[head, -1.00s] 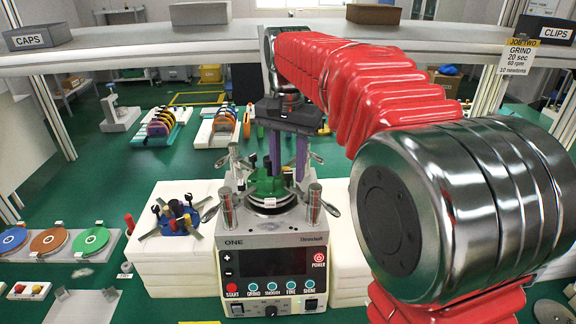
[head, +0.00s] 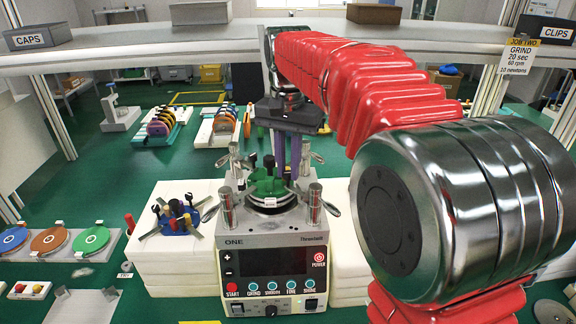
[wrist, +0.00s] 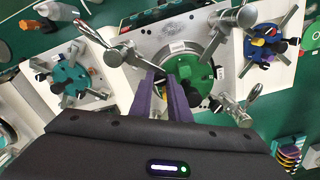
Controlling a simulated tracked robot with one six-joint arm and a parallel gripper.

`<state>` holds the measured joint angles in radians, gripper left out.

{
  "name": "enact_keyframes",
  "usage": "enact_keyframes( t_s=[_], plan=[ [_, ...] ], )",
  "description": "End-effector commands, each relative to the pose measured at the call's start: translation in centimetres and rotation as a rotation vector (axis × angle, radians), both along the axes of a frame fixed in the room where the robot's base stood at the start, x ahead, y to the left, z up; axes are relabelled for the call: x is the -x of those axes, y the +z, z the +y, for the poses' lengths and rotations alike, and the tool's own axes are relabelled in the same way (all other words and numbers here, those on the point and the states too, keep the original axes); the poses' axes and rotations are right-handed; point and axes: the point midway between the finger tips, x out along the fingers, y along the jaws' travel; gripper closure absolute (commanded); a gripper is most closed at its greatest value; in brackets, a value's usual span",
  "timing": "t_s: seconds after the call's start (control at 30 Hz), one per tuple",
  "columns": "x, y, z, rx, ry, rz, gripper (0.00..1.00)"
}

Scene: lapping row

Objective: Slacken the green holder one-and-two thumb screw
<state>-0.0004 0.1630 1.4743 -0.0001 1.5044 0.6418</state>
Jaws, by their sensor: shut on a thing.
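The green holder (head: 266,187) sits on the round plate on top of the machine marked ONE (head: 270,240). Black thumb screws (head: 269,161) stand up from it. In the wrist view the green holder (wrist: 201,76) lies just right of my fingertips. My gripper (head: 287,172) reaches down from above at the holder's far right side. Its purple fingers (wrist: 163,78) are closed together at the holder's edge, on what appears to be one of its thumb screws.
Metal posts and clamp levers (head: 314,203) surround the plate closely. A blue holder (head: 180,220) stands on a white block at left, and a teal holder (wrist: 70,77) shows in the wrist view. A grey shelf beam (head: 130,58) crosses behind.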

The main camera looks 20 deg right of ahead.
Motion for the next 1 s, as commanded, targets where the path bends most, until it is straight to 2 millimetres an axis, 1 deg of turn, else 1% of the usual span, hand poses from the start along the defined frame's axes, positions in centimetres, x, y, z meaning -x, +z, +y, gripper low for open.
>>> enact_keyframes(
  t_s=[0.27, 0.7, 1.0],
  plan=[
    [-0.01, 0.02, 0.03, -0.001, 0.147, -0.001, 1.00],
    [-0.02, 0.02, 0.04, -0.001, 0.510, -0.001, 1.00],
    [-0.01, 0.02, 0.03, 0.000, 0.682, -0.001, 1.00]
  ],
)
